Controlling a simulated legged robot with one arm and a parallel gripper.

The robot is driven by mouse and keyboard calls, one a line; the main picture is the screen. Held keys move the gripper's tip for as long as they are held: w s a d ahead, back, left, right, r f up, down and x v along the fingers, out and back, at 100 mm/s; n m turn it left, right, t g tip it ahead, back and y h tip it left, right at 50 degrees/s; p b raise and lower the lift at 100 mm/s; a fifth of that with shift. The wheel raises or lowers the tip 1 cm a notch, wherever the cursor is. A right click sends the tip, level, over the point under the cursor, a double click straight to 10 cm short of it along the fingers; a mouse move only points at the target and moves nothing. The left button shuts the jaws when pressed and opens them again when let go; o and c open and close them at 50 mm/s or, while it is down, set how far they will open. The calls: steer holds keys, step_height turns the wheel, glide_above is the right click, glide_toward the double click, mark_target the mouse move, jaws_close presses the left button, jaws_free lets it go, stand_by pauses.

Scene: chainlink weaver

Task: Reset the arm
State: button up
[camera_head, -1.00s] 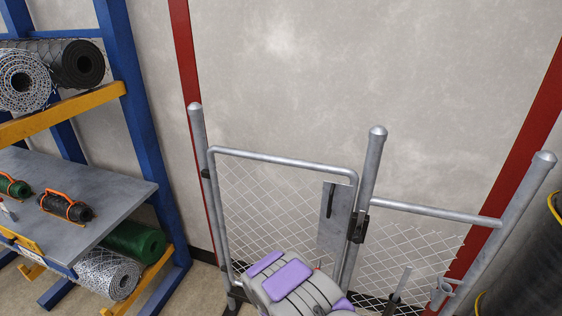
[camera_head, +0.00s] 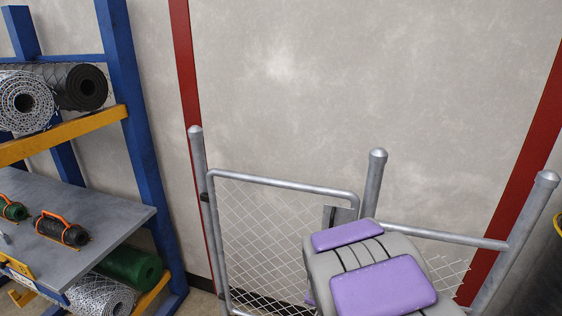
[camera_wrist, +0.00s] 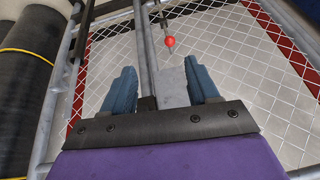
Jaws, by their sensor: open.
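My gripper (camera_wrist: 162,92) is open in the wrist view, with two blue ribbed fingers apart and nothing held between them. Beyond the fingers are a grey gate post (camera_wrist: 148,60) and a flat metal plate (camera_wrist: 174,84). In the head view my grey and purple arm rises from the bottom edge and covers part of the chain-link gate (camera_head: 262,240) and the fence panel on the right. The gripper's fingers are hidden in the head view.
A blue rack (camera_head: 125,90) on the left holds mesh rolls (camera_head: 80,87) and a grey shelf (camera_head: 110,215) with small orange-handled rolls (camera_head: 62,230). Metal posts (camera_head: 374,185) stand around the gate. A red ball-shaped tip (camera_wrist: 169,42) shows before the mesh.

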steer(key=s+d+r+n+g, duration=0.1)
steer(key=s+r, duration=0.3)
steer(key=s, duration=0.7)
steer(key=s+r+n+g+b, duration=0.1)
steer(key=s+r+g, duration=0.2)
steer(key=s, duration=0.8)
steer(key=s+d+r+n+g, duration=0.1)
steer(key=s+r, duration=0.4)
steer(key=s, duration=0.6)
steer(key=shift+s+d+n+g+y+b, duration=0.35)
steer(key=shift+n+g, duration=0.25)
steer(key=shift+g, duration=0.2)
